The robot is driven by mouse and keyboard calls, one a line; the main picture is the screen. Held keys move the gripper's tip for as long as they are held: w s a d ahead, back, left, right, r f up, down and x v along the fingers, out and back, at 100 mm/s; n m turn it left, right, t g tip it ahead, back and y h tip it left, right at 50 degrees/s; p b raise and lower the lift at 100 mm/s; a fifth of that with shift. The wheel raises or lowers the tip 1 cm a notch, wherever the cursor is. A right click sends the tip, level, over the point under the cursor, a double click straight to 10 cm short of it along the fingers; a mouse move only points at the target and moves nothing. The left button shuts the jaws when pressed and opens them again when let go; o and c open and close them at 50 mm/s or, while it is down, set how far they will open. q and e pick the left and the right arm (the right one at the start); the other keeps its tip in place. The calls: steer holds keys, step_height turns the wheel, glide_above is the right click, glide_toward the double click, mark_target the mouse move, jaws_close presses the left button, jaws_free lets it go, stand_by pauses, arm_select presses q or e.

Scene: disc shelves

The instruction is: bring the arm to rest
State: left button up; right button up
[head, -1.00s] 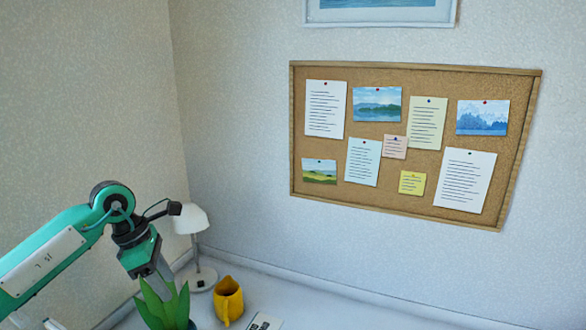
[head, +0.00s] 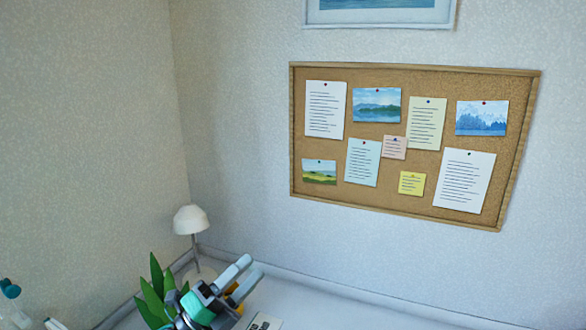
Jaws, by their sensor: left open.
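My left gripper (head: 250,269) is low in the head view, with its two pale fingers pointing up and to the right. The fingers are apart and nothing shows between them. It is in front of the yellow mug (head: 238,306) and hides most of it. My right gripper is not in view.
A green leafy plant (head: 155,290) stands just left of the gripper. A white lamp (head: 191,220) is behind them in the corner. A printed white item (head: 264,322) lies at the bottom edge. A cork board (head: 400,150) with pinned papers hangs on the wall. The white surface to the right looks clear.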

arm_select(q)
steer(key=s+a+f+n+y, duration=0.2)
steer(key=a+f+n+y, duration=0.4)
steer(key=f+n+y, duration=0.4)
steer(key=s+a+f+n+y, duration=0.2)
steer(key=a+f+n+y, duration=0.6)
steer(key=n, duration=0.4)
steer(key=s+f+n+g, duration=0.3)
steer(key=s+f+g, duration=0.4)
steer(key=s, duration=0.5)
steer(key=s+f+n+g, duration=0.3)
steer(key=s+f+g, duration=0.2)
steer(key=s+f, duration=0.55)
step_height(320, 180, down, 28)
steer(key=s+a+f+g, duration=0.1)
steer(key=s+a+f, duration=0.1)
steer(key=s+f, duration=0.8)
steer(key=s+a+f+g, duration=0.1)
steer(key=s+f, duration=0.9)
steer(key=f, duration=0.1)
steer(key=shift+s+a, duration=0.3)
steer(key=shift+a, duration=0.05)
